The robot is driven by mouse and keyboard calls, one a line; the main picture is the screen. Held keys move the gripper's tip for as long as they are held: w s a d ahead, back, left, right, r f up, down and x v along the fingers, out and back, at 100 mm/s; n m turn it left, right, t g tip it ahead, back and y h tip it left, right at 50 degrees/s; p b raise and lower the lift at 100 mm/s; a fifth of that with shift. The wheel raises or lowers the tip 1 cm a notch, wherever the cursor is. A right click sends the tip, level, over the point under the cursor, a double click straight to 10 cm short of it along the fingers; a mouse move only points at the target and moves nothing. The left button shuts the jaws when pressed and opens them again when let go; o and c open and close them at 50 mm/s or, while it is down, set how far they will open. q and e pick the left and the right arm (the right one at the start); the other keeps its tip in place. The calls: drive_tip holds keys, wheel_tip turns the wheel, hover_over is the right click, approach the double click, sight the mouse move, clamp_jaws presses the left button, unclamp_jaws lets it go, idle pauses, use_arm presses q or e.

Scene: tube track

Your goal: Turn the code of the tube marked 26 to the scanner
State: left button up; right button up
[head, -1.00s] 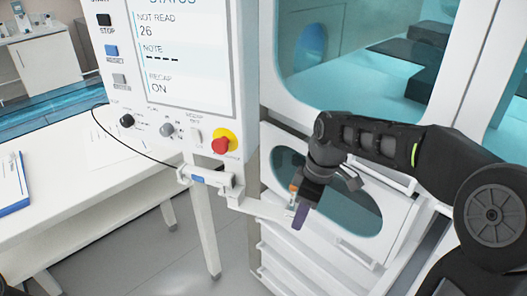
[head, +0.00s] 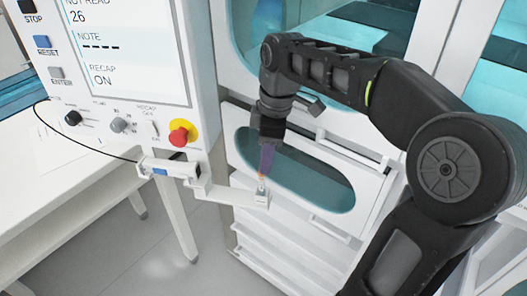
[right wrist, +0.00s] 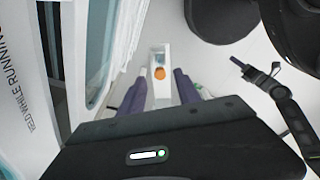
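A small tube with an orange cap (head: 261,181) stands upright at the end of a white bracket arm (head: 222,193). Its number and code are too small to read. In the right wrist view its orange cap (right wrist: 160,101) shows between the fingers. My right gripper (head: 265,165), with purple fingers, points down over the tube from above; in the right wrist view (right wrist: 158,92) its fingers are spread with gaps beside the cap. A small white device with a blue mark (head: 160,170), apparently the scanner, sits on the same bracket, facing the tube.
The panel screen (head: 130,50) reads 26, NOTE with dashes and RECAP ON. Below are knobs and a red stop button (head: 182,134). A cable runs to the scanner. A white cabinet with an oval window (head: 300,180) stands close behind my right gripper.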

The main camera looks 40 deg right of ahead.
sight(262, 178)
drive_tip(key=shift+w+a+f+p, duration=0.1)
drive_tip(key=shift+a+f, duration=0.05)
drive_tip(key=shift+f, duration=1.15)
drive_tip(key=shift+w+a+f+p, duration=0.1)
drive_tip(key=shift+w+f+p, duration=0.05)
drive_tip(key=shift+f, duration=1.15)
drive_tip(key=shift+w+a+f+p, duration=0.1)
drive_tip(key=shift+a+f, duration=0.05)
drive_tip(key=shift+f, duration=1.15)
clamp_jaws()
drive_tip(key=c, duration=0.5)
unclamp_jaws()
clamp_jaws()
